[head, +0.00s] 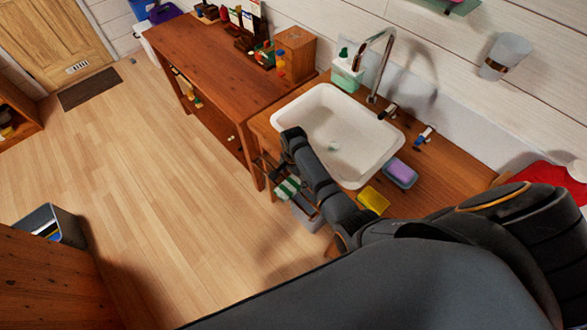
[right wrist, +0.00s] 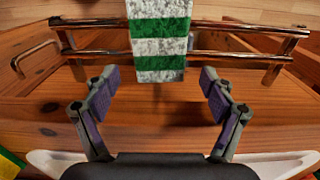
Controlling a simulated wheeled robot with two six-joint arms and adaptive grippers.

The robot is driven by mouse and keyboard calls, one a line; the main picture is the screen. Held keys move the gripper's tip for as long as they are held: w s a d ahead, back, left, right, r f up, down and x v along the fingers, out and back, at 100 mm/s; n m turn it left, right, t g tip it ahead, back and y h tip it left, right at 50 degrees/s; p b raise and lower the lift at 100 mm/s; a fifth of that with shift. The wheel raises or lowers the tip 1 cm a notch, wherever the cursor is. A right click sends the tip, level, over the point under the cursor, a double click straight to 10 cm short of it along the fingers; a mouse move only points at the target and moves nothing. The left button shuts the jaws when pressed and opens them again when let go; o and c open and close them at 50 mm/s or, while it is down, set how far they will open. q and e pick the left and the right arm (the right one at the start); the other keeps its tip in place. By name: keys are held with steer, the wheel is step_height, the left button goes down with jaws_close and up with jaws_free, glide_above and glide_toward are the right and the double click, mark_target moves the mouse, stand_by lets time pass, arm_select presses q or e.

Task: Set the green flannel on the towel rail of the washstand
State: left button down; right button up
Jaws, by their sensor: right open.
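The green flannel, with green and white-grey stripes, lies across the two copper-coloured bars of the towel rail (right wrist: 235,57) on the washstand front. It shows in the right wrist view (right wrist: 160,38) and as a small striped patch in the head view (head: 288,188). Its upper end is cut off by the wrist picture's edge. My right gripper (right wrist: 160,88) is open. Its two fingers are apart, one either side of the flannel's lower end and short of it, with nothing between them. In the head view my right arm hides part of the rail. My left gripper is not in view.
The washstand top (head: 440,190) holds a white basin (head: 323,130) with a tap (head: 380,65), a yellow sponge (head: 374,199) and a purple-topped item (head: 401,172). A wooden table (head: 215,60) stands beside it.

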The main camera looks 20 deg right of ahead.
mark_target(293, 182)
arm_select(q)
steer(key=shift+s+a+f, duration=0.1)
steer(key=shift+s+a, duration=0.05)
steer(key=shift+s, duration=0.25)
arm_select(e)
step_height(293, 182, up, 10)
steer(key=shift+f, duration=0.25)
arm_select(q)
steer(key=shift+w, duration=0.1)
